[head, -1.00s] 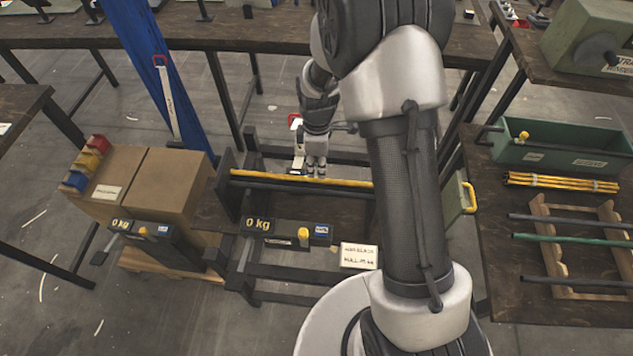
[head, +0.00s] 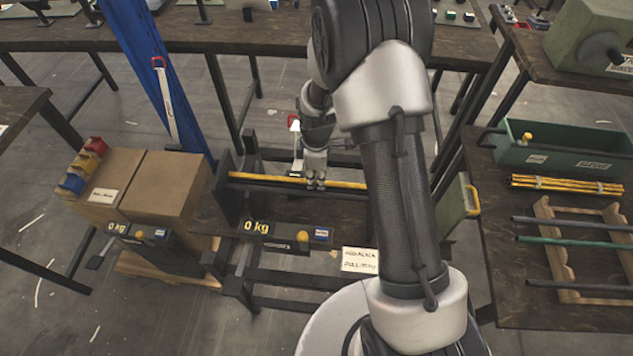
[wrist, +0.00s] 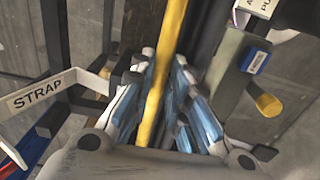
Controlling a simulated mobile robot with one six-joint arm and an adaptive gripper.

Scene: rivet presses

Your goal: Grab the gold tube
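The gold tube (head: 265,178) lies level across the dark rack in the middle of the head view. In the wrist view the gold tube (wrist: 174,22) runs from the top edge down between my fingers. My gripper (head: 316,182) points down at the tube, right of the middle of its visible length. In the wrist view my gripper (wrist: 164,62) has its blue-padded fingers apart, one on each side of the tube. The left fingertip looks very near it; I cannot tell whether it touches. My arm hides the tube's right end.
A "0 kg" bar (head: 285,234) crosses the front of the rack, with a white sign (head: 360,260) beside it. A STRAP label (wrist: 40,93) is left of my fingers. Cardboard boxes (head: 165,185) stand left; a bench with yellow rods (head: 567,185) stands right.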

